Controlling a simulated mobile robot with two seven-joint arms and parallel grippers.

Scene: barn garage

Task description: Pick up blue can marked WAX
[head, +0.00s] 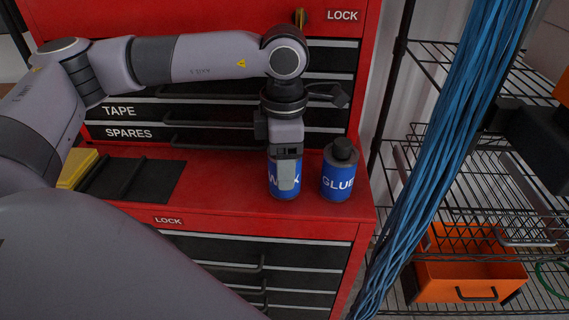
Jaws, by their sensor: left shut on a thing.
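The blue can marked WAX (274,184) stands upright on the red tool chest top, its label partly covered by a finger of my left gripper (286,174). My left gripper comes down from above and is shut on the WAX can. The can's top is hidden behind the gripper. A similar blue can marked GLUE (338,180) with a black cap stands close to the right of it, apart from the gripper. My right gripper is not in view.
The red tool chest top (230,204) has a dark mat (150,182) and a yellow object (77,169) at the left. Labelled drawers rise behind. Blue cables (450,130) hang at the right before a wire rack (420,62) with an orange bin (440,284).

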